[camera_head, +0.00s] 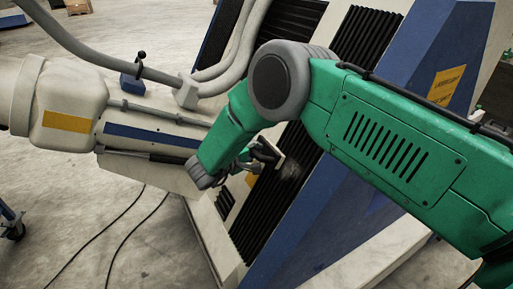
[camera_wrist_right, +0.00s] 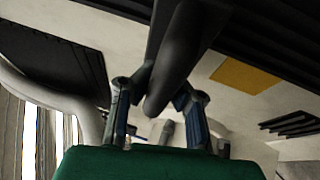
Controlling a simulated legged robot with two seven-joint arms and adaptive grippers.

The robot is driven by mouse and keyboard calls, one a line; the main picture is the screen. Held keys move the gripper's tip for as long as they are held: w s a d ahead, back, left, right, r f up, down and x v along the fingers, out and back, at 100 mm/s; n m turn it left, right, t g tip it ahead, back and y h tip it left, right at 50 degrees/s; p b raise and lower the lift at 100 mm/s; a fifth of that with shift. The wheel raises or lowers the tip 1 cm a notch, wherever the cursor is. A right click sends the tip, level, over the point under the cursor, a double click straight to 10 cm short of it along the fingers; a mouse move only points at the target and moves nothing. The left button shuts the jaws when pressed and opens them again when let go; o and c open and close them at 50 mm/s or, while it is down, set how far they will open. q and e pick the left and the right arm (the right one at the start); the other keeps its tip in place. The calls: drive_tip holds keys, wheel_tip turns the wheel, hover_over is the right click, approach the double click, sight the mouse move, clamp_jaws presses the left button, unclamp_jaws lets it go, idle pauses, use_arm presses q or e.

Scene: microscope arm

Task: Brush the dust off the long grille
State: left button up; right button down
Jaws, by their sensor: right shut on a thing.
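The long grille (camera_head: 262,215) is a strip of black slats running diagonally up the cream machine panel, partly hidden behind my right arm. A pale grey patch of dust (camera_head: 291,168) shows on its slats near the middle. My right gripper (camera_head: 252,160) is shut on a brush (camera_head: 265,152) with a dark handle; its pale head is at the grille, just left of the dust patch. I cannot tell whether the bristles touch the slats. In the right wrist view, the dark handle (camera_wrist_right: 176,62) passes between the fingers of the right gripper (camera_wrist_right: 160,85). My left gripper is not in view.
A cream machine arm (camera_head: 150,125) with a blue stripe and thick grey hoses (camera_head: 225,75) lies left of the grille. A blue panel (camera_head: 315,215) borders the grille on the right. A shorter grille (camera_head: 225,203) sits to its left. Black cables lie on the floor.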

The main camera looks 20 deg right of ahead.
sight(262, 159)
drive_tip(key=shift+s+d+r+p, duration=0.1)
drive_tip(key=shift+s+r+p, duration=0.2)
drive_tip(key=shift+s+p, duration=0.5)
drive_tip(key=shift+s+d+f+p, duration=0.1)
drive_tip(key=shift+s+f+p, duration=0.1)
drive_tip(key=shift+s+p, duration=0.5)
drive_tip(key=shift+s+d+r+p, duration=0.1)
drive_tip(key=shift+s+p, duration=0.55)
drive_tip(key=shift+s, duration=0.45)
drive_tip(key=shift+s+d+p, duration=0.1)
drive_tip(key=shift+s+p, duration=0.35)
drive_tip(key=shift+s, duration=0.35)
drive_tip(key=shift+s+p, duration=0.55)
drive_tip(key=shift+s, duration=0.1)
drive_tip(key=s+p, duration=0.1)
drive_tip(key=s, duration=0.1)
drive_tip(key=s+p, duration=0.1)
drive_tip(key=s, duration=0.2)
drive_tip(key=shift+d+p, duration=0.2)
drive_tip(key=shift+p, duration=0.1)
drive_tip(key=shift+w+a, duration=0.1)
